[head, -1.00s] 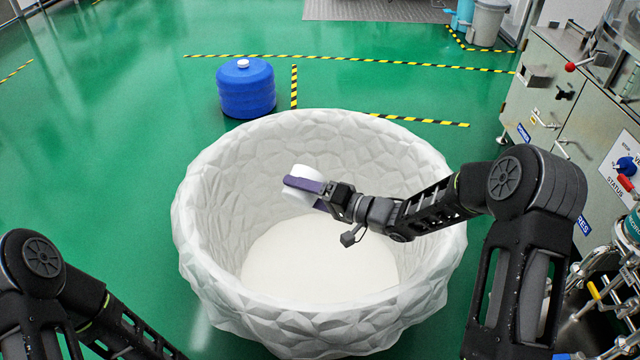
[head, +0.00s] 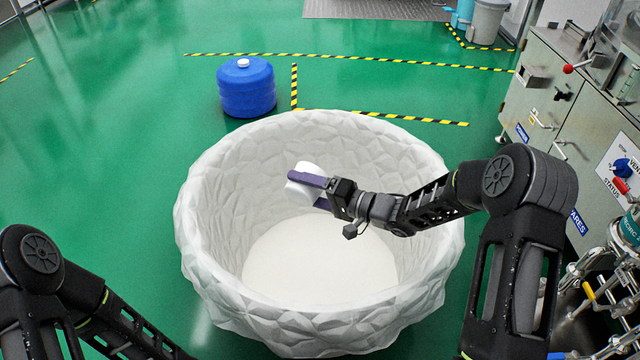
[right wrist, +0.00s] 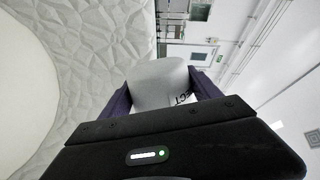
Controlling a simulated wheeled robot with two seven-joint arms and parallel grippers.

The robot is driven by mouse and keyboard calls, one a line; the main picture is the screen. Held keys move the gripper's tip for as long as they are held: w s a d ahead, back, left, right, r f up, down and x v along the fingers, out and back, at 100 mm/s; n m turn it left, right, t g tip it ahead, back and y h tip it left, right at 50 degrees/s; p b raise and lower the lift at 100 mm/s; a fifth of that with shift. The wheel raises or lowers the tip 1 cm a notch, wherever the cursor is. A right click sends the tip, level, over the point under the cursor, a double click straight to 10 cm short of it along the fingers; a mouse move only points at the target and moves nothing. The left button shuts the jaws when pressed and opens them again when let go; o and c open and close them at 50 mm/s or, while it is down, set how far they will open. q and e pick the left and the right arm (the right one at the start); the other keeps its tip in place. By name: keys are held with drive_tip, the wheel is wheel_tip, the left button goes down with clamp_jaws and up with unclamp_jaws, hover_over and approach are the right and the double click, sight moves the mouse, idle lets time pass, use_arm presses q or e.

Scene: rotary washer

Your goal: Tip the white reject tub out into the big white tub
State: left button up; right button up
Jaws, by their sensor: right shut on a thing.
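The big white tub (head: 215,270) with a faceted wall stands on the floor in the middle of the head view. Its bare white bottom shows, and I see nothing lying on it. My right gripper (head: 314,190) is over the tub's opening, shut on the small white reject tub (head: 300,186). In the right wrist view the reject tub (right wrist: 158,84) sits between the two purple fingers, with dark lettering on its side. It looks tilted on its side; its inside is hidden. My left arm is at the lower left of the head view; its gripper is out of frame.
A blue drum (head: 246,88) stands on the green floor behind the big tub. A grey machine (head: 560,110) with valves and pipes is close on the right. Yellow-black tape (head: 350,60) marks the floor. The floor to the left is clear.

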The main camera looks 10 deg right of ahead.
drive_tip(key=shift+w+d+r+m+p, duration=0.3)
drive_tip(key=shift+w+d+m+p, duration=0.1)
drive_tip(key=shift+p, duration=0.5)
use_arm(q)
drive_tip(key=shift+s+r+p, duration=0.2)
drive_tip(key=shift+r+p, duration=0.2)
drive_tip(key=shift+r, duration=0.6)
drive_tip(key=shift+s+r+p, duration=0.15)
drive_tip(key=shift+r+p, duration=0.2)
drive_tip(key=shift+r, duration=0.6)
use_arm(e)
drive_tip(key=shift+w+d+r+m, duration=0.1)
drive_tip(key=shift+r+m, duration=0.1)
drive_tip(key=shift+m, duration=0.2)
use_arm(q)
drive_tip(key=shift+s+r+p, duration=0.15)
drive_tip(key=shift+r+p, duration=0.6)
use_arm(e)
drive_tip(key=shift+w+d+r+m, duration=0.1)
drive_tip(key=shift+r+m, duration=0.05)
drive_tip(key=shift+m, duration=0.25)
